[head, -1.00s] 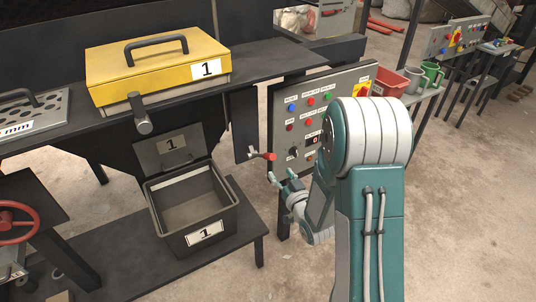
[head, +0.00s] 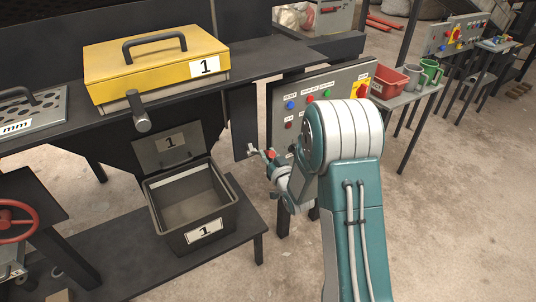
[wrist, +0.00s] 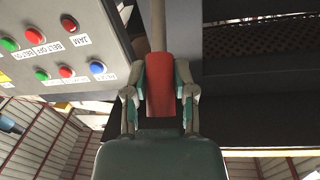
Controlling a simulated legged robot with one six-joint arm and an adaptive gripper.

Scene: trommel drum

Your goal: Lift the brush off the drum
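A lever with a red grip (head: 271,154) stands out beside the dark post, left of the control panel. In the wrist view its red grip (wrist: 161,88) lies between the two fingers of my gripper (wrist: 162,80), with a pale rod running up from it. The fingers press against both sides of the grip, so my gripper looks shut on it. In the head view my gripper (head: 273,164) is at the lever, partly hidden by my arm. I cannot make out the brush or the drum in either view.
The control panel (head: 340,79) with coloured buttons is close to my arm; in the wrist view the panel (wrist: 60,45) is at the left. A yellow lidded box (head: 155,62) stands on the dark bench. A grey bin (head: 190,212) marked 1 sits open below.

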